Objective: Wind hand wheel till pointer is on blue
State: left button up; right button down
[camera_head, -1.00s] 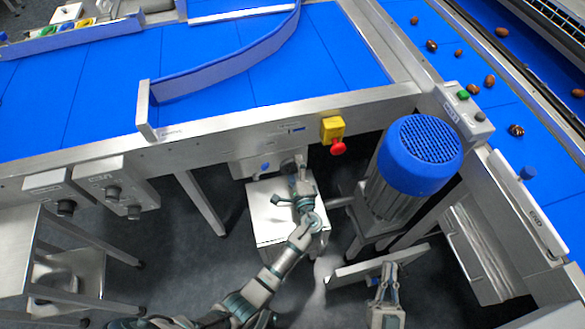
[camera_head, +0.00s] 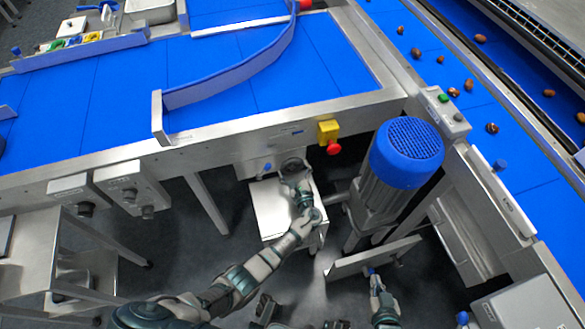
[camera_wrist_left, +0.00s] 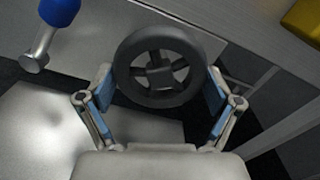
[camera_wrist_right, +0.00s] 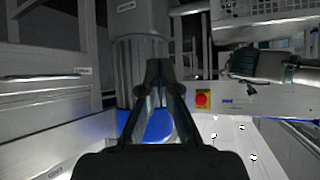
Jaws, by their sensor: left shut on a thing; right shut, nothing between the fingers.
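The dark round hand wheel (camera_wrist_left: 160,66) sits between the fingers of my left gripper (camera_wrist_left: 157,95) in the left wrist view. The fingers are shut on its rim from both sides. In the head view the wheel (camera_head: 292,165) is partly covered by my left gripper (camera_head: 296,181), below the conveyor's front rail. A blue-ended metal lever (camera_wrist_left: 52,28) is left of the wheel. I cannot make out the pointer or its blue mark. My right gripper (camera_head: 376,280) is shut and empty, low near a metal plate; its closed fingers (camera_wrist_right: 160,68) show in the right wrist view.
A yellow box with a red stop button (camera_head: 329,132) is right of the wheel. A blue-capped motor (camera_head: 406,153) stands further right. A metal plate (camera_head: 350,264) lies close to my right gripper. A pale box (camera_head: 272,207) is below the wheel.

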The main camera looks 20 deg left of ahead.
pick_arm(q)
jog(key=m+p, duration=0.1)
jog(key=m, duration=0.2)
jog(key=shift+a+m+p, duration=0.1)
jog(key=shift+m+p, duration=0.2)
jog(key=shift+p, duration=0.1)
jog(key=m+p, duration=0.1)
jog(key=m, duration=0.3)
jog(key=shift+s+m+p, duration=0.1)
jog(key=shift+m+p, duration=0.2)
jog(key=shift+p, duration=0.1)
jog(key=shift+m, duration=0.4)
jog(key=shift+m+p, duration=0.65)
jog(key=shift+m, duration=0.95)
pick_arm(e)
jog(key=s+d+f+g+h, duration=0.1)
jog(key=s+d+f+g, duration=0.1)
jog(key=s, duration=0.4)
jog(key=s+d+f+g+h, duration=0.1)
jog(key=s+d+f+g, duration=0.1)
jog(key=s+f+g, duration=0.3)
jog(key=shift+s+d+g, duration=0.15)
jog(key=shift+s+g, duration=0.35)
jog(key=shift+s, duration=0.1)
jog(key=shift+f, duration=0.1)
pick_arm(q)
jog(key=o, duration=0.8)
jog(key=shift+o, duration=0.2)
pick_arm(e)
jog(key=shift+w, duration=0.1)
